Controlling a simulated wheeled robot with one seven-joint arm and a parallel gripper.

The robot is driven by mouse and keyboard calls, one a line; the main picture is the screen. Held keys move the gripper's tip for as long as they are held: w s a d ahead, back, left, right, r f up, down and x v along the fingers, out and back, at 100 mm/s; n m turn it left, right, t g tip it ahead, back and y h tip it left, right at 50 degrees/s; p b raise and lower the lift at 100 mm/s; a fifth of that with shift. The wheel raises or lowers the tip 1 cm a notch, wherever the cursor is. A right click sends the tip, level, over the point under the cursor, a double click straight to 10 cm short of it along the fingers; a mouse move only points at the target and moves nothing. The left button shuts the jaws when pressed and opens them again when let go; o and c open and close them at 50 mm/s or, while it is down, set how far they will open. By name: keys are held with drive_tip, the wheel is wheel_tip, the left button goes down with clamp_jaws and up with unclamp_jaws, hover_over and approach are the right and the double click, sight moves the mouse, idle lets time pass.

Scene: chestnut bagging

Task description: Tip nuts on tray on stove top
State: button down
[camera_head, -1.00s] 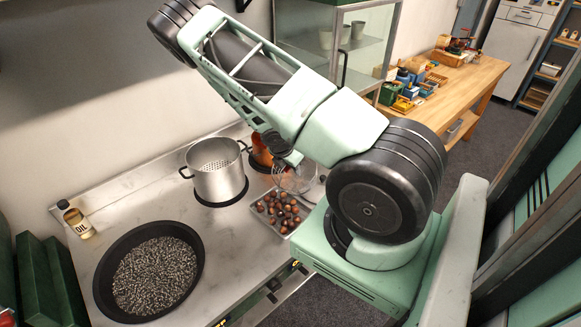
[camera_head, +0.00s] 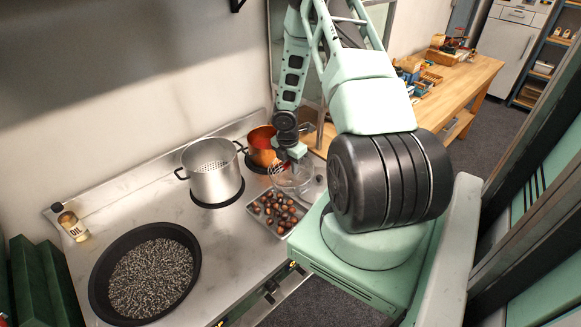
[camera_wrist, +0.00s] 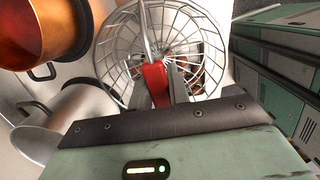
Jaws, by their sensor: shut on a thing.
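My gripper (camera_head: 287,162) is shut on the red handle (camera_wrist: 154,80) of a round wire basket (camera_wrist: 165,35). In the head view the basket (camera_head: 293,178) hangs beside the back right edge of a shallow metal tray (camera_head: 283,238). Many brown nuts (camera_head: 274,212) lie spread on the tray, which rests on the steel stove top (camera_head: 222,243). In the wrist view some brown shows through the mesh; I cannot tell if it is nuts inside the basket or beyond it.
A steel pot (camera_head: 215,178) and a copper pot (camera_head: 262,149) stand behind and left of the tray. A wide black pan (camera_head: 100,293) with small dark pellets is at the front left, near an oil bottle (camera_head: 73,226). A wooden bench (camera_head: 470,75) stands at the back right.

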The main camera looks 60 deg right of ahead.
drive_tip(key=shift+d+r+y, duration=0.1)
drive_tip(key=shift+d+y, duration=0.15)
drive_tip(key=shift+y, duration=0.35)
drive_tip(key=shift+r, duration=1.55)
drive_tip(key=shift+f, duration=0.1)
